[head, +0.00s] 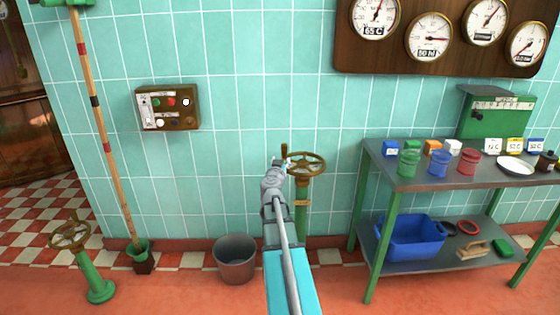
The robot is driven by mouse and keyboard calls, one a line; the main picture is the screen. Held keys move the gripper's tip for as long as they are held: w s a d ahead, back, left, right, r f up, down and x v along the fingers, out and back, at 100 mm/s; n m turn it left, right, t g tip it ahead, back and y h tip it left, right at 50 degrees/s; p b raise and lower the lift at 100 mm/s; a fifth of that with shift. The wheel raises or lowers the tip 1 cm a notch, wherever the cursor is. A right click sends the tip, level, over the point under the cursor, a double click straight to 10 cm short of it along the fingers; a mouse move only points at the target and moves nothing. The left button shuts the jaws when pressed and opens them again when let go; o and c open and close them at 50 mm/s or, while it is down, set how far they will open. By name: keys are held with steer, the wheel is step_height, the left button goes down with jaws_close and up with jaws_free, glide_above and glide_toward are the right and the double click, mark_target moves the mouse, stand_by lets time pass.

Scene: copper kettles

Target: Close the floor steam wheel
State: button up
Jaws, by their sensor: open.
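A brass handwheel (307,164) with an upright crank knob sits on an olive post in front of the tiled wall, near the picture's middle. My gripper (282,160) is at the left side of its rim, small and partly hidden by my arm. It is open; whether it touches the wheel or its knob I cannot tell. A second brass handwheel (69,234) stands on a green floor pedestal (94,277) at the lower left, well away from my gripper. No label shows which wheel is the steam one.
A grey bucket (236,262) stands on the floor left of my arm. A metal bench (400,177) with coloured cups and a blue bin (410,238) is at the right. A control box (168,107) and gauges (430,37) hang on the wall. A pole leans at the left.

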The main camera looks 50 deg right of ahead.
steer(key=shift+w+a+r+n+t, duration=0.1)
steer(key=shift+w+a+n+t, duration=0.2)
steer(key=shift+w+n, duration=0.2)
steer(key=c, duration=0.4)
steer(key=w+a+n+t+y, duration=0.1)
steer(key=n, duration=0.1)
steer(key=w+a+n+t+y, duration=0.1)
steer(key=w+n, duration=0.1)
steer(key=w+a+n, duration=0.1)
steer(key=w+n, duration=0.1)
steer(key=shift+w+a+r+t+y, duration=0.1)
steer(key=shift+a+t+y, duration=0.05)
steer(key=shift+t+y, duration=0.25)
jaws_close()
steer(key=w+a+f+n+g+y, duration=0.2)
steer(key=w+a+f+n, duration=0.15)
steer(key=n, duration=0.25)
steer(key=w+a+f+n+g+y+b, duration=0.1)
steer(key=w+a+f+n, duration=0.1)
steer(key=f+n, duration=0.35)
steer(key=w+a+f+n+g+y, duration=0.2)
steer(key=f+n, duration=0.1)
steer(key=n, duration=0.4)
steer(key=s+d+r+n+g+h, duration=0.2)
steer(key=s+r+g+h, duration=0.3)
steer(key=r+g+h, duration=0.4)
steer(key=shift+s+d+r+g+h+b, duration=0.2)
steer(key=shift+d+r+g+h+b, duration=0.25)
steer(key=shift+g+h, duration=0.4)
steer(key=shift+n, duration=0.25)
